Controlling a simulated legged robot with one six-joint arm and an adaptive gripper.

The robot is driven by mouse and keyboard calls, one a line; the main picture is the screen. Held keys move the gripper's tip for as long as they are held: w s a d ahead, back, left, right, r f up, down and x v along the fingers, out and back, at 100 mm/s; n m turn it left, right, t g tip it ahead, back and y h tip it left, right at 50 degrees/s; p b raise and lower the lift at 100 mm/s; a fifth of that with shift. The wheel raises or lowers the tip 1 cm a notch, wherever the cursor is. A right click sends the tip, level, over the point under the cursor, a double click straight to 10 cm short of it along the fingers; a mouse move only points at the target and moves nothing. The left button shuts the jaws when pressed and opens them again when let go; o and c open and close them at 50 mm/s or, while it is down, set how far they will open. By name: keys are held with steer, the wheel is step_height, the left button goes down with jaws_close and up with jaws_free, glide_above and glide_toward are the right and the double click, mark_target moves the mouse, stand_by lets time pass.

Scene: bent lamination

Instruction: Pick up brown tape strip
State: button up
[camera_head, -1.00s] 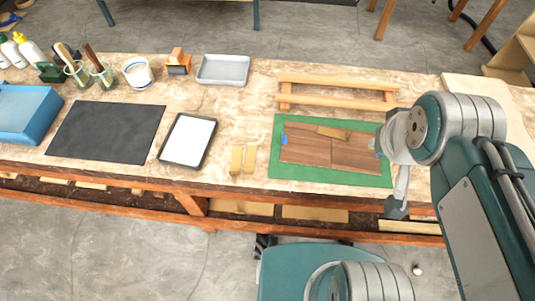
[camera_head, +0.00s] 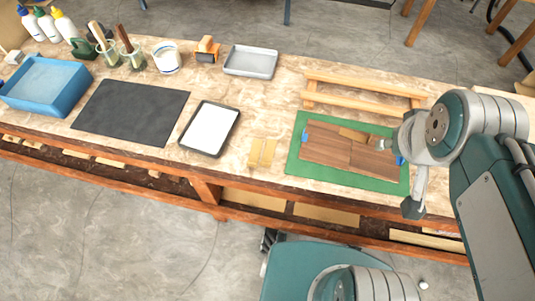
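Two wood veneer pieces (camera_head: 335,151) lie side by side on a green mat (camera_head: 348,179) at the right of the bench. A small brown strip (camera_head: 352,134) lies across their far edge, and blue tape (camera_head: 306,135) shows at the veneer's left edge. Tan strips (camera_head: 262,153) lie side by side on the bench just left of the mat. I cannot tell for sure which is the named tape strip. My gripper (camera_head: 385,144) is over the right part of the veneer, near the brown strip's right end. It is small and mostly hidden by my wrist, so its opening is unclear.
A wooden frame (camera_head: 365,99) stands behind the mat. A grey tray (camera_head: 250,61), a black-rimmed white tray (camera_head: 209,129), a dark mat (camera_head: 131,111) and a blue tub (camera_head: 47,87) are further left. Cups and bottles stand at the back left. Bare bench lies between.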

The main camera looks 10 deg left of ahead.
steer(key=w+a+f+n+g, duration=0.2)
steer(key=w+a+f+n, duration=0.1)
steer(key=w+a+n, duration=0.15)
steer(key=n+g, duration=0.3)
steer(key=n, duration=0.9)
glide_above(262, 161)
steer(key=s+d, duration=0.1)
steer(key=d, duration=0.1)
step_height(262, 161, down, 12)
steer(key=f, duration=0.4)
steer(key=shift+s+a+f, duration=0.15)
steer(key=shift+s+f, duration=0.05)
steer(key=shift+f, duration=0.2)
steer(key=shift+w+a+f, duration=0.1)
steer(key=shift+a+f, duration=0.1)
steer(key=shift+f, duration=0.8)
steer(key=shift+s+a+f, duration=0.1)
steer(key=shift+a+f, duration=0.15)
steer(key=shift+f, duration=0.7)
steer(key=shift+w+a+f, duration=0.1)
steer(key=shift+a+f, duration=0.1)
steer(key=shift+f, duration=0.8)
jaws_close()
